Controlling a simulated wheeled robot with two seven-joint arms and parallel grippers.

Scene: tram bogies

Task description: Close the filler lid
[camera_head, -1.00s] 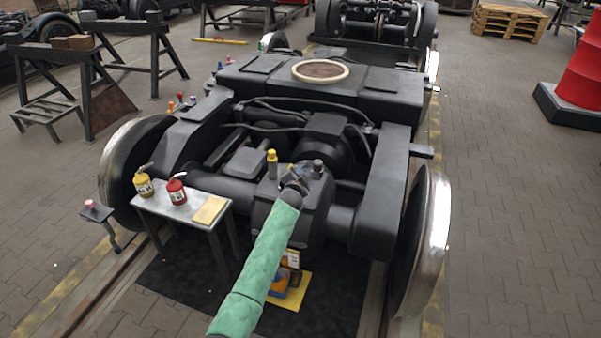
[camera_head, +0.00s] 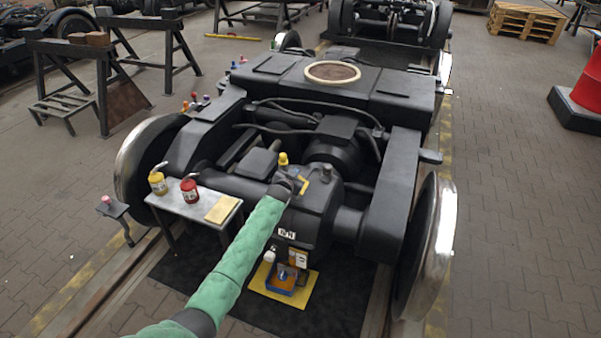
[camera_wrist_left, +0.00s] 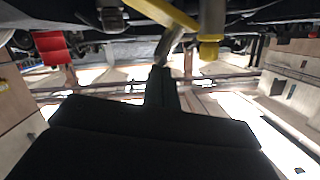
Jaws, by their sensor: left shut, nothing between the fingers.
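The black gearbox housing (camera_head: 315,212) sits in the middle of the bogie. On its top are a yellow cap (camera_head: 283,159), a dark cap (camera_head: 326,172) and a thin yellow part (camera_head: 303,184). I cannot tell for sure which of these is the filler lid. My left gripper (camera_head: 296,184) is over the housing top, close beside the thin yellow part, and partly hides it. In the left wrist view my gripper (camera_wrist_left: 160,76) is shut and empty, just below a yellow bar (camera_wrist_left: 160,12) and a yellow collar (camera_wrist_left: 208,49). Contact cannot be told. My right gripper is not in view.
A small metal table (camera_head: 190,207) with a yellow can (camera_head: 157,182) and a red can (camera_head: 189,190) stands left of my arm. A blue tray (camera_head: 285,281) lies on a yellow mat (camera_head: 262,290) below the housing. Large wheels (camera_head: 428,250) flank the bogie.

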